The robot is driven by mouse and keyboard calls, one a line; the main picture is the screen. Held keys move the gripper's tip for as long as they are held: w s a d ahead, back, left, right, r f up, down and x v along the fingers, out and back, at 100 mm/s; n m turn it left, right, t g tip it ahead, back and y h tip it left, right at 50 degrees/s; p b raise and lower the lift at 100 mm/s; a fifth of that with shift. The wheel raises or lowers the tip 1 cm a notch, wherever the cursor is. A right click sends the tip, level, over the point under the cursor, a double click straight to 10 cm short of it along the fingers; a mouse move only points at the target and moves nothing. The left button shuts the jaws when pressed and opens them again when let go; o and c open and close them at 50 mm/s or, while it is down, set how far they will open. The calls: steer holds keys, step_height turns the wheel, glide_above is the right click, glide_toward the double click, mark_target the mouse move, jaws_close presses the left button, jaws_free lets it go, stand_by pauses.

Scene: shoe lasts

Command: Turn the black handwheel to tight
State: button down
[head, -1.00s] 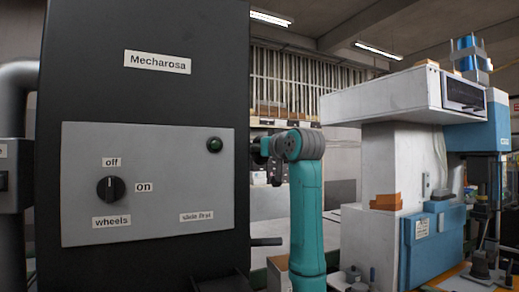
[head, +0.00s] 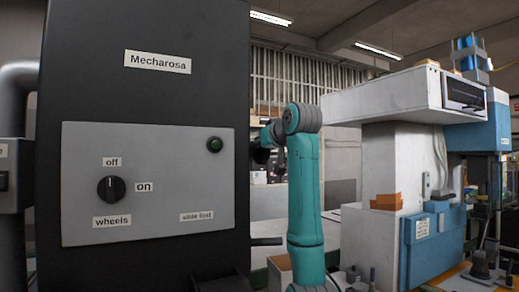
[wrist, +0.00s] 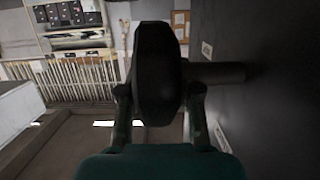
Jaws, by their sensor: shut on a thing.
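The black handwheel (wrist: 157,75) fills the middle of the wrist view, seen nearly edge-on. Its short dark shaft (wrist: 222,73) runs right into the dark side of the machine. My gripper (wrist: 158,100) has one finger on each side of the wheel and is shut on it. The fingertips are partly hidden by the wheel. In the head view my teal arm stands right of the black cabinet, and the handwheel cannot be made out there. A small pale label (wrist: 207,50) on the dark side is too slanted to read.
The black cabinet (head: 90,90) carries a grey panel (head: 85,215) with a black wheels knob (head: 111,189), its pointer upright, and a dark green button (head: 214,144). A dark bar (head: 266,241) juts from the cabinet's right side. A white and blue machine (head: 385,150) stands right of my arm.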

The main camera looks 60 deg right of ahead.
steer(key=c, duration=0.8)
jaws_free()
steer(key=v, duration=1.2)
